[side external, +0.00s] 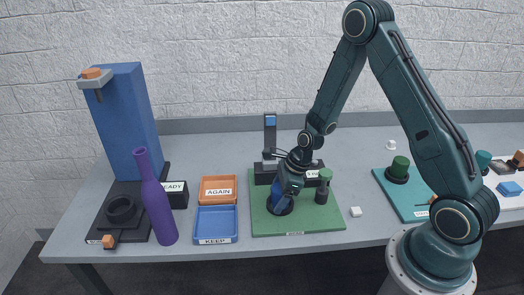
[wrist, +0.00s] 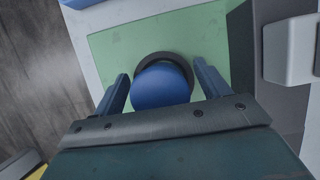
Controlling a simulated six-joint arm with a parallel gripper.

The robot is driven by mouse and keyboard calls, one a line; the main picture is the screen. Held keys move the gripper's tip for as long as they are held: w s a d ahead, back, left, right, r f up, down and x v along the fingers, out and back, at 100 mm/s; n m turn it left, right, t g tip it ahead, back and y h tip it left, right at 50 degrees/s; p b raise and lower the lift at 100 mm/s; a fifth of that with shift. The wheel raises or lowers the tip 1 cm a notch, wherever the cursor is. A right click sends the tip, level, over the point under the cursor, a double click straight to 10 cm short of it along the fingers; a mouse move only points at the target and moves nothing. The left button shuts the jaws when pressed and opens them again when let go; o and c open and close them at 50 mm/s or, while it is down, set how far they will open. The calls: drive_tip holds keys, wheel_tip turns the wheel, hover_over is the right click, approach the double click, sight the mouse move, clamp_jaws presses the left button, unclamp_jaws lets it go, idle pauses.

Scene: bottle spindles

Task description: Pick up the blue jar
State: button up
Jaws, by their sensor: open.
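The blue jar (side external: 277,196) stands on the green mat (side external: 262,224) in the side external view, partly hidden behind my gripper (side external: 284,201). In the wrist view the rounded blue top of the jar (wrist: 160,87) shows, with a dark ring (wrist: 165,57) around its far side. My gripper (wrist: 159,88) is open there, with one finger on each side of the jar. Whether either finger touches the jar lower down cannot be told.
A green-topped dark bottle (side external: 323,187) stands just right of my gripper. A dark post fixture (side external: 270,140) rises behind. Left are orange (side external: 203,195) and blue (side external: 203,233) trays, a purple bottle (side external: 155,205) and a tall blue block (side external: 125,120).

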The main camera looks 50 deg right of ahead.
sight(278, 188)
drive_tip(key=shift+c, duration=0.4)
drive_tip(key=c, duration=1.1)
drive_tip(key=shift+r, duration=0.2)
wheel_tip(278, 188, up, 20)
drive_tip(key=shift+f, duration=0.15)
